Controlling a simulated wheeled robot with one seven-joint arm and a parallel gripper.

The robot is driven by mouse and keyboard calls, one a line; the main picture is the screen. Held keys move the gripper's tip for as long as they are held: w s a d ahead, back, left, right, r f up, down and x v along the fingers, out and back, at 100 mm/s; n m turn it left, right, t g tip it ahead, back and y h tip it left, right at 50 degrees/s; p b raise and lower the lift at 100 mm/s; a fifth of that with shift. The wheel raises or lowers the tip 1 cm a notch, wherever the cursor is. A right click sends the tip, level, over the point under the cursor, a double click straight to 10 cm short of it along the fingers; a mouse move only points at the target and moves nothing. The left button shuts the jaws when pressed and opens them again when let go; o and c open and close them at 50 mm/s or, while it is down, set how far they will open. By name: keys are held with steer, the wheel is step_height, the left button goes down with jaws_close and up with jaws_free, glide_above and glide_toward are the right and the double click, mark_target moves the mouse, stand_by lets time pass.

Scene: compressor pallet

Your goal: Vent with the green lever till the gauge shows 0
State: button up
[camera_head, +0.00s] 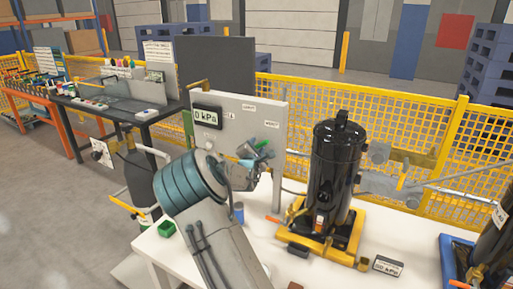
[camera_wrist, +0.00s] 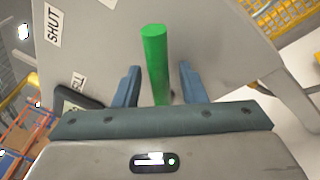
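The green lever (camera_wrist: 154,60) stands out from the light grey panel (camera_wrist: 110,50) in the wrist view. It also shows as a small green piece in the head view (camera_head: 262,143). My gripper (camera_wrist: 158,80) is open, its two blue fingers on either side of the lever, with a gap visible on both sides. In the head view my gripper (camera_head: 250,158) is at the panel's lower right. The gauge (camera_head: 207,117) on the panel's left reads 0 kPa. The lever's base is partly hidden by my gripper.
A black compressor (camera_head: 337,165) stands on a yellow pallet (camera_head: 345,243) on the white table, right of the panel. A small display (camera_head: 387,266) lies near the front; its digits are unclear. A "SHUT" label (camera_wrist: 53,25) is on the panel. Yellow mesh fence (camera_head: 400,125) runs behind.

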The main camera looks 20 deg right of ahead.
jaws_close()
